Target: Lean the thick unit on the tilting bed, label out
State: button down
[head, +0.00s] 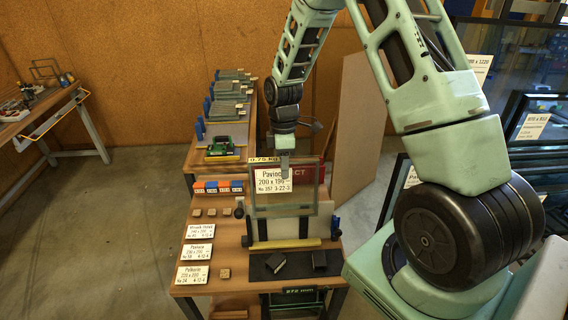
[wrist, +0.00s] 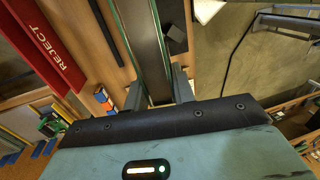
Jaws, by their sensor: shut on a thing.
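My gripper (head: 284,153) is shut on the top edge of a glass unit (head: 300,200) with a greenish frame. The unit hangs upright below it, and its white label reading "200 x 190" faces the head camera. The tilting bed (head: 324,222) is a pale panel with dark strips, behind and below the unit, with a yellow ledge (head: 285,244) along its foot. The unit's lower edge appears above the ledge; whether it touches the bed I cannot tell. In the wrist view the unit (wrist: 148,40) shows edge-on, thick, between my two fingers (wrist: 158,92).
A red REJECT box (wrist: 42,45) stands behind the bed. A dark mat (head: 262,271) with small black blocks lies in front. White label cards (head: 193,252), wooden blocks and coloured clips (head: 218,186) are on the left. Racked units (head: 230,105) stand farther back.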

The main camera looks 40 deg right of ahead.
notch_tip(320, 180, down, 14)
jog(key=b, duration=0.8)
jog(key=shift+s+a+r+b, duration=0.2)
jog(key=shift+s+b, duration=0.05)
jog(key=shift+b, duration=0.1)
jog(key=shift+s+f+b, duration=0.1)
jog(key=shift+f+b, duration=0.2)
jog(key=shift+f, duration=0.2)
dwell(1.0)
jog(key=c, duration=1.1)
grip_release()
jog(key=r+b, duration=0.1)
jog(key=r, duration=0.4)
jog(key=w+d+r+b, duration=0.1)
jog(key=r, duration=0.5)
jog(key=w+r+b, duration=0.1)
jog(key=r+b, duration=0.1)
jog(key=r, duration=0.4)
jog(key=shift+w+d, duration=0.25)
jog(key=shift+d, duration=0.05)
